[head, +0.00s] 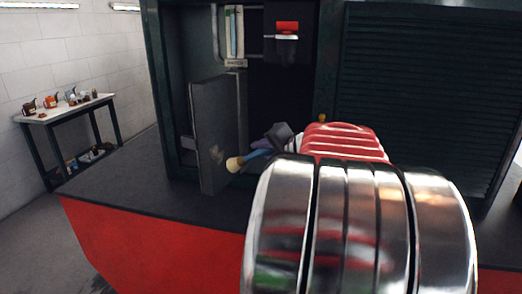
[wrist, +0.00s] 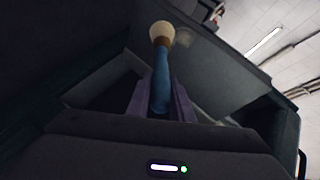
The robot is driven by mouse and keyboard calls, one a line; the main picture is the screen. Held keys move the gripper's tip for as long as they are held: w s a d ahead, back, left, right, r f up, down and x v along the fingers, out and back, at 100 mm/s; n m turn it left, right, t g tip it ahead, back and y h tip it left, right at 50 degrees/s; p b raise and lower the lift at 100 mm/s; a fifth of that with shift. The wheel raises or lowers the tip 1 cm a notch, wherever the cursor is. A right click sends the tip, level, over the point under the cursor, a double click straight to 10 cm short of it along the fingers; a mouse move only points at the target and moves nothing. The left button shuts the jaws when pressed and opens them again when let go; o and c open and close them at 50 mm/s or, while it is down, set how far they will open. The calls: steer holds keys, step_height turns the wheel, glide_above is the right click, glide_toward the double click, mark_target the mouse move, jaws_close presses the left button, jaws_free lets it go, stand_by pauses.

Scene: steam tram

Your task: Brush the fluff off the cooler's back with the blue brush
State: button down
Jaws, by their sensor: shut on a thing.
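The blue brush (head: 256,154) is in my gripper (head: 265,143), shut on its blue handle. Its pale, round bristle head points left in the head view, toward the grey, upright slab-like cooler (head: 206,120). A faint pale patch of fluff (head: 217,153) shows on the cooler's face, just left of the bristles. In the wrist view the brush (wrist: 160,84) stands out from between my gripper's purple fingers (wrist: 162,100). Its bristle tip lies close beside the pale fluff (wrist: 184,37) on the cooler (wrist: 215,60). I cannot tell whether the bristles touch it.
The cooler stands at an open dark cabinet (head: 178,90), on a dark deck with a red side (head: 150,245). Inside hang a framed gauge-like panel (head: 234,32) and a red-topped item (head: 287,30). A shuttered panel (head: 420,100) is at right. A side table (head: 65,108) stands far left.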

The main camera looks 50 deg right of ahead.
steer(key=shift+s, duration=0.1)
steer(key=shift+s+d, duration=0.2)
steer(key=shift+s, duration=0.5)
steer(key=shift+s+d, duration=0.15)
steer(key=shift+s, duration=0.55)
steer(key=shift+w, duration=0.15)
steer(key=w+a, duration=0.2)
steer(key=w, duration=0.6)
steer(key=shift+w+a, duration=0.1)
steer(key=shift+w, duration=0.2)
stand_by(0.8)
steer(key=shift+w+d, duration=0.15)
steer(key=shift+d, duration=0.65)
steer(key=shift+w+d, duration=0.1)
steer(key=shift+d, duration=0.8)
